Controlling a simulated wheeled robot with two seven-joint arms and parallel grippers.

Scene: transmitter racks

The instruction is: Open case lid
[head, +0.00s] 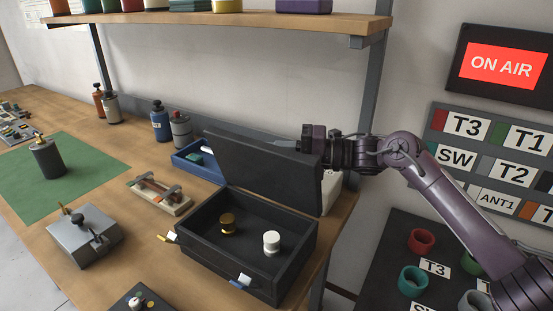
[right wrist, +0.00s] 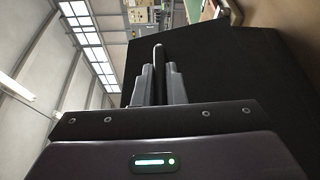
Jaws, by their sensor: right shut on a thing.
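The dark case (head: 218,262) stands at the right end of the wooden bench. Its lid (head: 265,172) is raised, tilted up at the back of the case, so the inside shows. A brass-coloured knob (head: 228,224) and a white knob (head: 271,243) are inside. My right gripper (head: 298,146) is at the lid's upper right edge. In the right wrist view the fingers (right wrist: 160,85) are closed around a slim grey bar, probably the lid's handle, with the lid's dark panel (right wrist: 235,75) beside them. My left gripper is not in view.
A blue tray (head: 190,168) stands behind the case, partly hidden by the lid. A wooden holder (head: 160,196) and a grey metal box (head: 84,236) are to its left. A shelf (head: 230,18) hangs above. Racks with rings (head: 422,241) stand at right.

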